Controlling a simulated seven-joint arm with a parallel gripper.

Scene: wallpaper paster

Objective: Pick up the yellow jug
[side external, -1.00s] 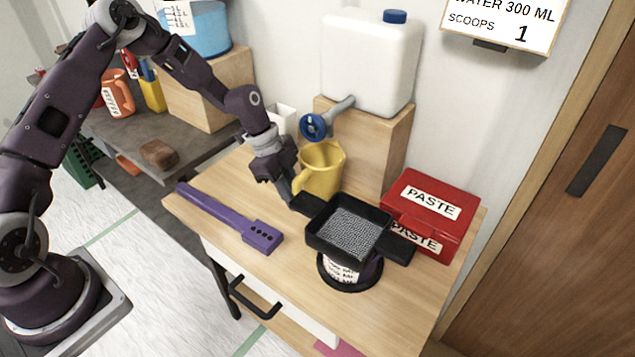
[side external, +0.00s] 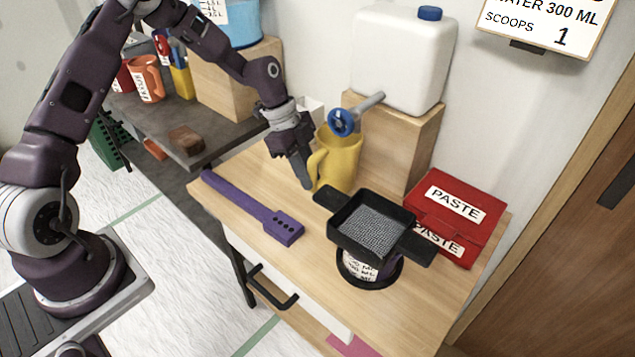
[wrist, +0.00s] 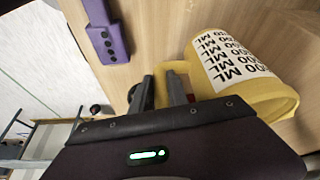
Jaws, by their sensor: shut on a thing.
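The yellow jug (side external: 340,160) stands upright on the wooden table, under the blue tap of the white water tank. Its handle points left, toward my gripper. It also shows in the wrist view (wrist: 276,98), with a white label of ML marks. My gripper (side external: 306,184) is at the jug's left side. In the wrist view my gripper's two fingers (wrist: 162,86) are on either side of the jug's handle, shut on it. Whether the jug's base touches the table is partly hidden by the black sieve's handle.
A black sieve (side external: 370,224) sits over a labelled container in front of the jug. A purple tool (side external: 250,208) lies left. A red PASTE box (side external: 457,208) stands right. The white tank (side external: 400,62) with its tap (side external: 343,122) is just above the jug, on a wooden block.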

